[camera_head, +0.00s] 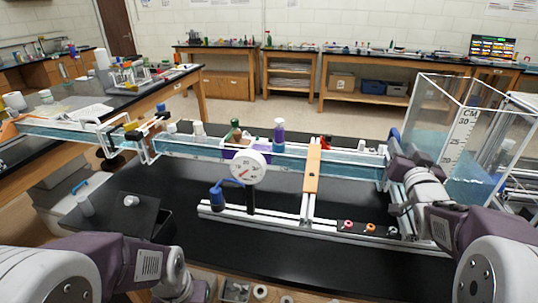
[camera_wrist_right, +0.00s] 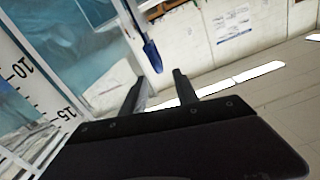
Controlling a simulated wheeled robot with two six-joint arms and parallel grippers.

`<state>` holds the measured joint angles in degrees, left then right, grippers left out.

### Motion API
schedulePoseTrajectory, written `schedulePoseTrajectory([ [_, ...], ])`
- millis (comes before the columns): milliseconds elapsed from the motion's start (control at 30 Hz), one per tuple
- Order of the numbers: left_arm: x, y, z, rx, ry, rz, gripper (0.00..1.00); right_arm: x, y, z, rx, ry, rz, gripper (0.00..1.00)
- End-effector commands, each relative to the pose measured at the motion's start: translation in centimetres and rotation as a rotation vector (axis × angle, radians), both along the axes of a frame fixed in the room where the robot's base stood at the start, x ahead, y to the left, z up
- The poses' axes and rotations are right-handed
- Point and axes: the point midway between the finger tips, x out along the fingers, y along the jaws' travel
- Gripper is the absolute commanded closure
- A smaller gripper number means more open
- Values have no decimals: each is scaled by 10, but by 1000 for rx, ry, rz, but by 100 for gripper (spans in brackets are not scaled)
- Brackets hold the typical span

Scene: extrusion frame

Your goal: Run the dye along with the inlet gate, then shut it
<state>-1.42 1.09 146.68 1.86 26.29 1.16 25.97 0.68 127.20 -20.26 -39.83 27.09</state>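The clear channel (camera_head: 190,149) holds blue water and runs across the bench to the clear tank (camera_head: 480,160) at the right. A blue handle (camera_head: 394,135) stands at the channel's tank end, probably on the inlet gate; the gate plate is hidden behind my arm. My right gripper (camera_head: 398,168) is at this end, close to the handle. In the right wrist view its two dark fingers are apart and empty, with a blue handle (camera_wrist_right: 152,56) just beyond their tips, not gripped. A purple bottle (camera_head: 278,136), possibly the dye, stands upright by the channel. My left gripper's fingers are out of sight.
A round white dial (camera_head: 247,168) and a blue clamp (camera_head: 220,192) stand in front of the channel. An orange upright (camera_head: 312,168) crosses it. White rails (camera_head: 330,232) carry small coloured knobs. The black bench front (camera_head: 260,255) is mostly clear.

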Motion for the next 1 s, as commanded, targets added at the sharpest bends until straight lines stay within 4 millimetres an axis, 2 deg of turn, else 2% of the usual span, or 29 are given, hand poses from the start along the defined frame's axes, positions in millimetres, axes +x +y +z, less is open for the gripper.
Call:
schedulePoseTrajectory([
  [133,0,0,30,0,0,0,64,2,-1,6,4,8,-1,64],
  [267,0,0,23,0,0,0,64,3,-2,-2,1,3,-1,64],
  [333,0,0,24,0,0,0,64,11,-3,-2,1,4,-1,64],
  [700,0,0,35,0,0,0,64,79,-19,-1,1,3,-1,64],
  [833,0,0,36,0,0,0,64,88,-22,-2,1,3,-1,64],
  [1000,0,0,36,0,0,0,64,90,-22,-2,1,3,-1,64],
])
